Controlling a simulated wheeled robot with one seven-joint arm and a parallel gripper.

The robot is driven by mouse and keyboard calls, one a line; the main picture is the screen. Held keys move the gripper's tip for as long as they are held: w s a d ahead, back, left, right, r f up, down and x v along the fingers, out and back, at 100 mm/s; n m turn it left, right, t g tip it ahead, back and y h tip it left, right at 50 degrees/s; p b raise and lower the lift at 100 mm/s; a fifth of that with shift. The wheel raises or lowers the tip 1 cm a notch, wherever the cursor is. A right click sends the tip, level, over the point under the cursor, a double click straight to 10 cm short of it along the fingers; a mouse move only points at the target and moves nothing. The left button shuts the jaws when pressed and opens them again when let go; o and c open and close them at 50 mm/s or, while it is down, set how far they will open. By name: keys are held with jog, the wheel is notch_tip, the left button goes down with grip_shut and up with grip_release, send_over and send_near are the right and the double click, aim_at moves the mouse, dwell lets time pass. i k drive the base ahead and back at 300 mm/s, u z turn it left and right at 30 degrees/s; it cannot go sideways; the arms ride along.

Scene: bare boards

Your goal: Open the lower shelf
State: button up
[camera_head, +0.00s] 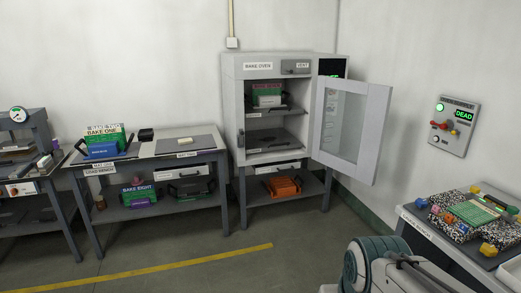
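The bake oven (232,130) stands against the back wall with its glazed door (330,155) swung open to the right. Inside are an upper shelf (288,111) and a lower shelf (285,143). The upper one bears a green and red board-like item (266,95). The lower one looks bare apart from a dark handle-like piece at its front. It cannot be told whether either shelf is slid out. Part of my arm shows at the bottom right, well in front of the oven; my gripper cannot be made out.
An orange item (283,187) sits on the oven stand's under-shelf. A bench (148,148) with boards stands left of the oven. A table (430,228) with patterned boards is at right. A wall panel (455,125) reads DEAD. The floor before the oven is clear.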

aim_at(260, 141)
jog(key=i, duration=3.85)
